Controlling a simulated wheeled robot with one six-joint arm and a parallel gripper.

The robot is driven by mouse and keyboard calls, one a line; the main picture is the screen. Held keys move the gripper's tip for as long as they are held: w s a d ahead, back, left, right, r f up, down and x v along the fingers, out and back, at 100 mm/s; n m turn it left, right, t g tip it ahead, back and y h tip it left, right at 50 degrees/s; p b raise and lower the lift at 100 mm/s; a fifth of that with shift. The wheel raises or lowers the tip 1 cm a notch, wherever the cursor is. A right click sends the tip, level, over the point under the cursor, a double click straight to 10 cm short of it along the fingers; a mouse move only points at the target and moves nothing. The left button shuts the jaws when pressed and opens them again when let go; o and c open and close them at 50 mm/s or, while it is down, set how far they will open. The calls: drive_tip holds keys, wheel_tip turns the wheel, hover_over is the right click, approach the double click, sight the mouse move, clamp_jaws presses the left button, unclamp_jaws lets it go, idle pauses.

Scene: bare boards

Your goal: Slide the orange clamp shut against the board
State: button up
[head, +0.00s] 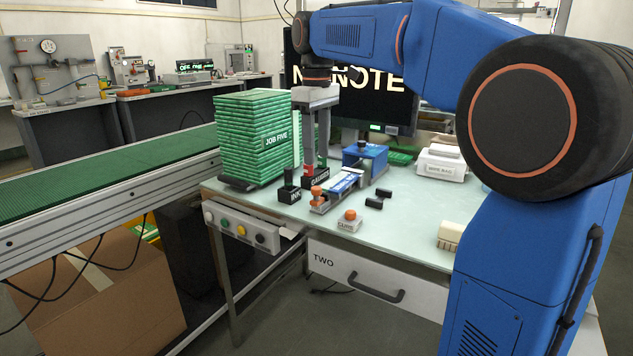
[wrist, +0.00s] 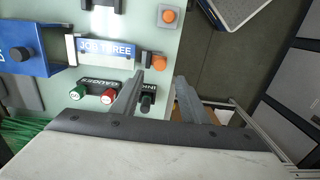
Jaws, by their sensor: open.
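The orange clamp knob (head: 316,191) stands at the near left end of a grey holder on the table. It also shows in the wrist view (wrist: 159,63). The board (head: 343,183), a blue and white piece labelled JOB THREE, lies in that holder; it shows in the wrist view too (wrist: 105,48). My gripper (head: 317,172) points down, open and empty, just behind the knob in the head view. In the wrist view my fingertips (wrist: 163,70) lie around the knob's place in the picture; contact cannot be told.
A black INK holder (head: 289,190) and a GAUGES block (head: 316,181) stand close left and behind. A CURE box (head: 350,222) with an orange button is in front. A tall green stack (head: 252,140) stands left. Black pieces (head: 374,203) lie right; the front right tabletop is mostly clear.

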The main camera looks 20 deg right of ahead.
sight(316, 188)
wheel_tip(316, 188, down, 9)
drive_tip(key=shift+r, duration=0.15)
idle(0.4)
